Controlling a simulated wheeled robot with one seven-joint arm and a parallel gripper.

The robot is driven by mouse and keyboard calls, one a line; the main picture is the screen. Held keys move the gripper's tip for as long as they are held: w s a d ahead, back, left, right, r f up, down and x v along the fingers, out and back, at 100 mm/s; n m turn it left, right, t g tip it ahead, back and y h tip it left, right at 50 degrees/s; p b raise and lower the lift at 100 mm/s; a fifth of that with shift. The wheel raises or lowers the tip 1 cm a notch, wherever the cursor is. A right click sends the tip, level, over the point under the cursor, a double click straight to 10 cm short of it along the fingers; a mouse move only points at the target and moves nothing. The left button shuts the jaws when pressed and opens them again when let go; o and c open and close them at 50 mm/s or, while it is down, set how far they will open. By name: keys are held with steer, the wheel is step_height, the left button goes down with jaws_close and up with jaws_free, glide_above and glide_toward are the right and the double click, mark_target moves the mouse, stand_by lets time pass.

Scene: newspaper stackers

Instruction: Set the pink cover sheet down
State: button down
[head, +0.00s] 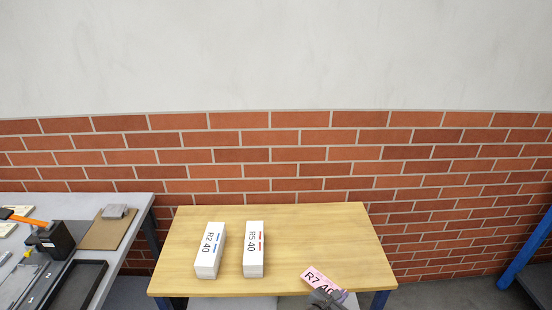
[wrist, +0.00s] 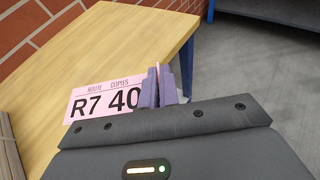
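The pink cover sheet (head: 318,278), marked R7 40, is at the front right of the wooden table (head: 290,225). It also shows in the wrist view (wrist: 88,104), printed side up and left of the fingers. My gripper (head: 326,296) is at the sheet's near right end. In the wrist view its two purple fingers (wrist: 158,88) are close together with a thin pink strip between them, so it is shut on the sheet. The fingers hide that end. I cannot tell whether the sheet touches the table.
Two white stacks, R2 40 (head: 209,250) and R5 40 (head: 253,248), stand on the table's left half. The back right of the table is clear. A grey bench (head: 128,204) with a clipboard (head: 106,234) and black tray (head: 78,284) is at left. A blue post (head: 524,252) stands at right.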

mark_target(328, 290)
steer(key=w+f+n+t+y, duration=0.1)
steer(key=a+f+n+t+y+b, duration=0.1)
steer(key=shift+w+a+f+n, duration=0.15)
steer(key=shift+w+n, duration=0.15)
steer(key=shift+w, duration=0.1)
steer(key=y, duration=0.1)
steer(key=w+n+y+b, duration=0.1)
steer(key=a+n+t+y, duration=0.1)
steer(key=shift+w+f, duration=0.15)
steer(key=shift+f, duration=0.1)
steer(key=n+y, duration=0.1)
steer(key=w+a+n+t+y+b, duration=0.1)
steer(key=shift+r+n+y, duration=0.2)
steer(key=shift+n+y, duration=0.1)
steer(key=shift+w+a+r+n+y+b, duration=0.25)
steer(key=shift+a+r+n+y+b, duration=0.1)
steer(key=shift+n+y+b, duration=0.3)
steer(key=shift+a+r+n+y, duration=0.15)
steer(key=shift+a+n+y, duration=0.1)
steer(key=shift+n+y, duration=0.15)
steer(key=shift+s, duration=0.15)
steer(key=shift+d, duration=0.1)
